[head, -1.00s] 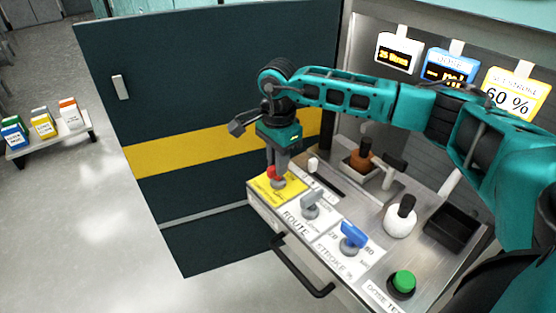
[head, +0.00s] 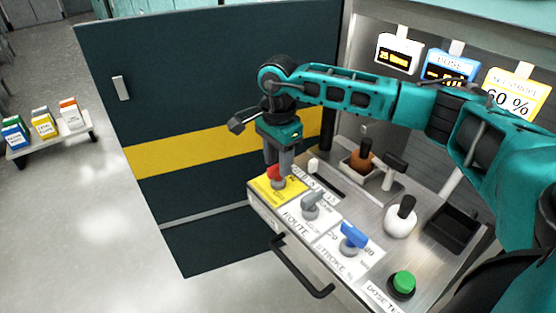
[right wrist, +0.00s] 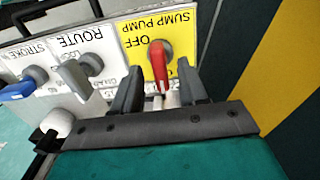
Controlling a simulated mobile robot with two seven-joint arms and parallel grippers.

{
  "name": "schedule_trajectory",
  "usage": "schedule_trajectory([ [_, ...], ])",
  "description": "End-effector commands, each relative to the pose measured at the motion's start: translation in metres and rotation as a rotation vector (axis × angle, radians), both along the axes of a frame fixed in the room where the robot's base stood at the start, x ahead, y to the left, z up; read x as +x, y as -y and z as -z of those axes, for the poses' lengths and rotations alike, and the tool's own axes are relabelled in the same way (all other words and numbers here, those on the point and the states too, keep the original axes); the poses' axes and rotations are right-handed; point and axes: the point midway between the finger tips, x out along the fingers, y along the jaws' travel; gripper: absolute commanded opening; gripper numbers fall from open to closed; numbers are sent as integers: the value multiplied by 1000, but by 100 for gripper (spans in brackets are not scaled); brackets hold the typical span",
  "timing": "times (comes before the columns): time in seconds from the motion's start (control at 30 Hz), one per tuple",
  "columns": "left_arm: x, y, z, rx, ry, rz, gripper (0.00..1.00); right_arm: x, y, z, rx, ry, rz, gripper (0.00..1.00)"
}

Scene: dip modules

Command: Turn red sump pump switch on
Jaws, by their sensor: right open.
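The red sump pump switch (head: 274,172) is a lever knob on a yellow panel (head: 264,190) at the console's left corner. In the right wrist view the red knob (right wrist: 160,62) has its long handle upright in the picture, its pale tip toward the bottom. The upside-down words "SUMP PUMP" and "OFF" show beside it; any other position label is hidden. My right gripper (head: 279,170) is lowered over the switch. Its open fingers (right wrist: 160,75) stand on either side of the handle, with gaps visible. My left gripper is out of view.
A grey route knob (head: 312,203), a blue stroke knob (head: 353,236) and a green button (head: 403,282) line the console's front. A dark door (head: 210,100) with a yellow stripe stands close to the left. A black handle bar (head: 305,275) juts from the front.

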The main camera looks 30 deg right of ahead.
Motion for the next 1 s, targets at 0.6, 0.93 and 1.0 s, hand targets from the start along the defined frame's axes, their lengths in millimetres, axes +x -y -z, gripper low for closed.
schedule_trajectory([
  [0.6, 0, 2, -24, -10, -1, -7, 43, 1, 0, -116, 0, 4, 0, 43],
  [0.93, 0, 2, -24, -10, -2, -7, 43, 0, 0, -122, 1, 2, 0, 43],
  [1.0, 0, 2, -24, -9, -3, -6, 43, 0, 0, -122, 1, 2, 0, 43],
])
